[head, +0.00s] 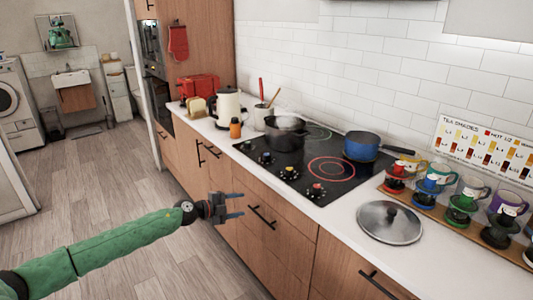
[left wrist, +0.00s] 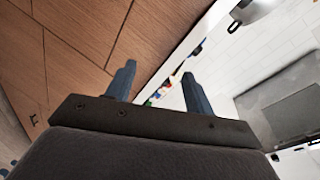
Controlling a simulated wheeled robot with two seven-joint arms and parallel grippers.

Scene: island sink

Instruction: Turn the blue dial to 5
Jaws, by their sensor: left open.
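The black cooktop (head: 343,178) on the white counter has a row of several small dark dials along its left side. The dial nearest the front (head: 317,189) shows a reddish mark and another dial (head: 290,172) a yellowish one. My left gripper (head: 241,205) is open and empty, in front of the wooden drawers and apart from the dials. Its two grey-blue fingers stand wide apart in the left wrist view (left wrist: 159,72). My right gripper is not in view.
A dark pot (head: 284,138) and a blue pan (head: 361,145) stand on the cooktop. Black drawer handles (head: 262,217) stick out near my left gripper. The floor at left is clear.

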